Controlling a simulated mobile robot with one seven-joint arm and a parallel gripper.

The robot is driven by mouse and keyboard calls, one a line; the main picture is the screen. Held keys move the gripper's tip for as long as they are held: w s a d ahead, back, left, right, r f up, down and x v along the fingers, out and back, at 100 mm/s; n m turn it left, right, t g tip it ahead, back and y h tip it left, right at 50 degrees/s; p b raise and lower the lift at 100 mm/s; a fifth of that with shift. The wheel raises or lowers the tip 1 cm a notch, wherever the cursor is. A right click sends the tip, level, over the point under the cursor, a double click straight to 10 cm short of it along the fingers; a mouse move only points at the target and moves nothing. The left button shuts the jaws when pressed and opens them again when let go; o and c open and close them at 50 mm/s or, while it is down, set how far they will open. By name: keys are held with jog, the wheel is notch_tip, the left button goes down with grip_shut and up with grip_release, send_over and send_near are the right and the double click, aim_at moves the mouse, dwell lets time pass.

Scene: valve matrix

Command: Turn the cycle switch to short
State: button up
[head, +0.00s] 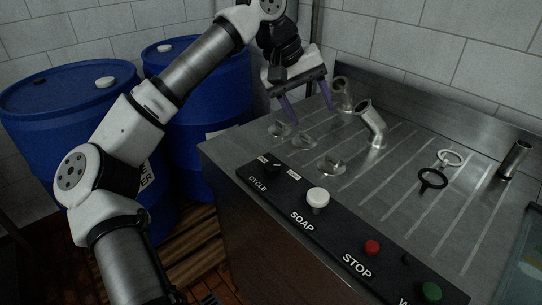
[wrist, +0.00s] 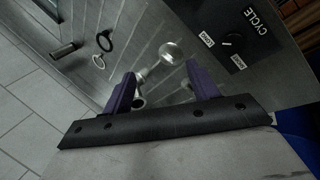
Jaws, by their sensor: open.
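The cycle switch (head: 273,166) is a small dark knob at the left end of the black control panel, above the white word CYCLE. A small white label sits on either side of it. In the wrist view the switch (wrist: 229,43) is at the upper right, with a short pale mark on it. I cannot tell for certain which label the mark points to. My gripper (head: 308,104) is open and empty, with purple fingers pointing down over the steel top, behind and above the panel. It is apart from the switch. The fingers (wrist: 160,78) also show in the wrist view.
The panel also has a white SOAP knob (head: 318,196), a red STOP button (head: 372,247) and a green button (head: 431,292). Bent metal pipes (head: 372,126) rise from the steel top near my gripper. Blue drums (head: 68,106) stand at the left.

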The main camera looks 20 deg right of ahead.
aim_at(273, 165)
jog(key=w+a+f+m+t+y, duration=0.1)
jog(key=w+a+f+t+y, duration=0.15)
jog(key=w+a+y, duration=0.3)
jog(key=shift+g+h, duration=0.25)
jog(key=shift+g, duration=0.2)
jog(key=f, duration=0.4)
jog(key=f+p, duration=0.1)
jog(key=f, duration=0.9)
jog(key=shift+s+p, duration=0.25)
jog(key=shift+p, duration=0.15)
jog(key=c, duration=1)
